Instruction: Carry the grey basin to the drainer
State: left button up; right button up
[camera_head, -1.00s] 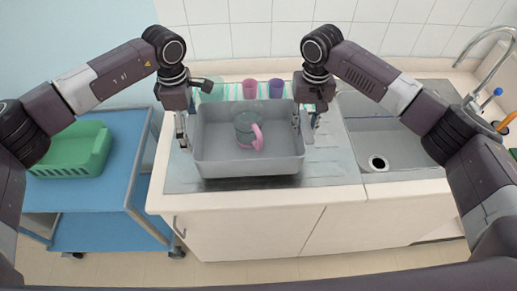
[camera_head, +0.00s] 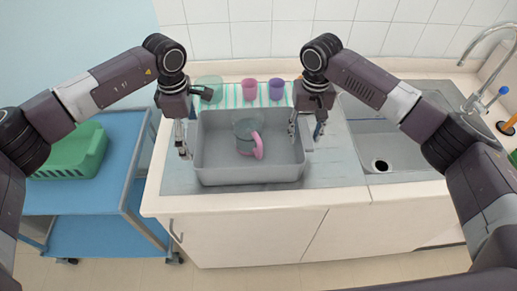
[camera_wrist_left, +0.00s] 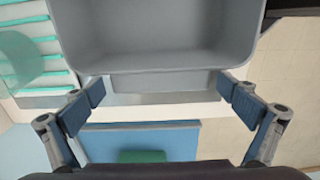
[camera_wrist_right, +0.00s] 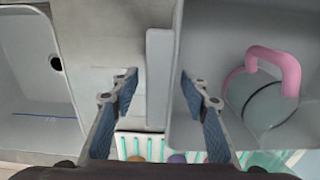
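The grey basin (camera_head: 250,175) is on the metal drainer (camera_head: 340,168), left of the sink, and looks level. A clear jug with a pink handle (camera_head: 258,146) is inside it. My left gripper (camera_head: 183,140) is just off the basin's left end. In the left wrist view its fingers are wide apart, with the basin's end ledge (camera_wrist_left: 160,82) ahead between them. My right gripper (camera_head: 304,132) is at the basin's right end. In the right wrist view its fingers are apart on either side of the end ledge (camera_wrist_right: 159,80), with visible gaps.
The sink (camera_head: 390,150) with its tap is to the right. Behind the basin, a pink cup (camera_head: 249,89), a purple cup (camera_head: 276,89) and a green bowl (camera_head: 208,88) stand on a striped cloth. A blue cart (camera_head: 90,190) with a green crate (camera_head: 66,155) is at the left.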

jog(key=shift+r, duration=0.15)
pick_arm(q)
notch_tip(320, 180, up, 12)
pick_arm(e)
notch_tip(320, 180, up, 12)
dwell(0.7)
pick_arm(q)
jog(key=shift+f, duration=0.1)
pick_arm(e)
jog(key=shift+f, duration=0.2)
